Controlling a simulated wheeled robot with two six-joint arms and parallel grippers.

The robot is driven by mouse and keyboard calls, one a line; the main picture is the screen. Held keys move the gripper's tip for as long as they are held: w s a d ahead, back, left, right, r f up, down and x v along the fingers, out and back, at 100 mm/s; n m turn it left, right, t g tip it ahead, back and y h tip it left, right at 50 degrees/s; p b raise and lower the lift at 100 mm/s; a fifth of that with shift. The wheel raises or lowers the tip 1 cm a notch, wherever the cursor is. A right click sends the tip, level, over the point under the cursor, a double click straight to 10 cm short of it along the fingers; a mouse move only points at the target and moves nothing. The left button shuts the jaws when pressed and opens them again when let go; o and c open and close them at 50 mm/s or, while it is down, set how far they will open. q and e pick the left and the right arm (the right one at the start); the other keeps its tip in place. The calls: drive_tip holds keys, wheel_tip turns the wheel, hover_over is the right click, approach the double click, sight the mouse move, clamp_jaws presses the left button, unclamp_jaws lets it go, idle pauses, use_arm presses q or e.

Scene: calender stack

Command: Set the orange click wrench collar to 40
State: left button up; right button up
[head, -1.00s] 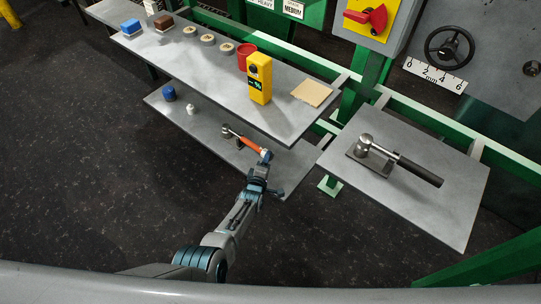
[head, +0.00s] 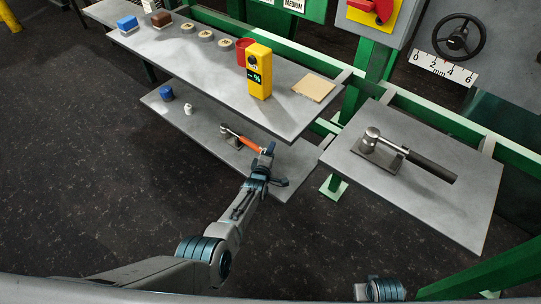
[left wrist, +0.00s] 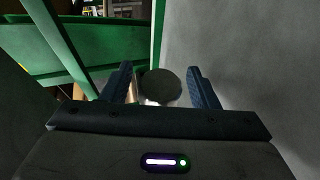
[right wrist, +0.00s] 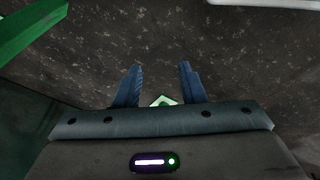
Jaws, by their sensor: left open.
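The orange wrench (head: 249,144) lies on the lower shelf (head: 205,124) in the head view, its metal head to the left and its orange handle pointing right. My left gripper (head: 268,158) is at the handle's right end and hides part of it. In the left wrist view, the open fingers of this gripper (left wrist: 160,88) stand on either side of a dark round end (left wrist: 160,84), seemingly the wrench's; contact cannot be told. The collar's scale is not readable. My right gripper (right wrist: 160,85) is open and empty, facing the dark floor.
The upper shelf (head: 205,70) overhangs the wrench's shelf; it bears a yellow meter (head: 259,72), a red cup and several small items. A black-handled tool (head: 408,154) lies on the right table (head: 440,205). Green posts and rails stand behind. The floor (head: 90,190) at left is clear.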

use_arm(q)
drive_tip(key=shift+w+d, duration=0.1)
drive_tip(key=shift+w, duration=0.25)
use_arm(e)
drive_tip(key=shift+w+a+r, duration=0.1)
drive_tip(key=shift+w+r, duration=0.1)
drive_tip(key=shift+r, duration=0.55)
drive_tip(key=shift+w+a+r, duration=0.1)
drive_tip(key=shift+w+r, duration=0.1)
drive_tip(key=shift+r, duration=0.5)
use_arm(q)
drive_tip(key=c, duration=1)
drive_tip(key=shift+f+b, duration=0.15)
drive_tip(key=shift+b, duration=0.3)
use_arm(e)
drive_tip(key=shift+f, duration=0.2)
use_arm(q)
drive_tip(key=shift+t+b, duration=0.55)
drive_tip(key=shift+t, duration=0.05)
drive_tip(key=shift+r+n, duration=0.2)
drive_tip(key=shift+n, duration=0.1)
drive_tip(key=o, duration=1)
use_arm(e)
drive_tip(key=shift+t, duration=0.3)
drive_tip(key=r, duration=0.5)
drive_tip(key=shift+w+a+r, duration=0.1)
drive_tip(key=shift+w+a, duration=0.05)
drive_tip(key=shift+w, duration=0.25)
